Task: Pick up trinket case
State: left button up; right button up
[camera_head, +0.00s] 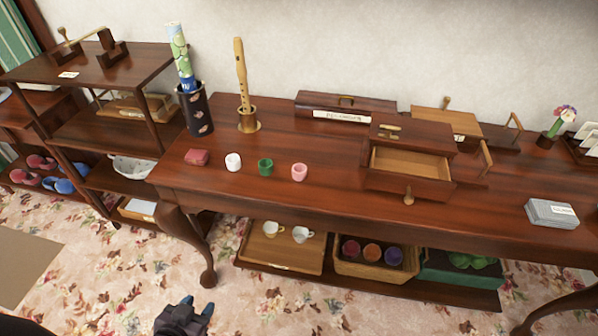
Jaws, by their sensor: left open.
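My left gripper (198,305) is low at the bottom of the view, over the floor in front of the table. It has blue fingertips, is open and looks empty. It is well below and apart from the red box. My right gripper is not in view.
A dark holder (195,112) stands behind. The lower shelf holds trays and crates. Floor in front is clear.

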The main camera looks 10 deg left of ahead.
aim_at(196, 157)
jog(key=i+j, duration=0.1)
jog(key=j, duration=1.1)
jog(key=i+j+z, duration=0.1)
jog(key=j, duration=2.25)
jog(key=i, duration=0.05)
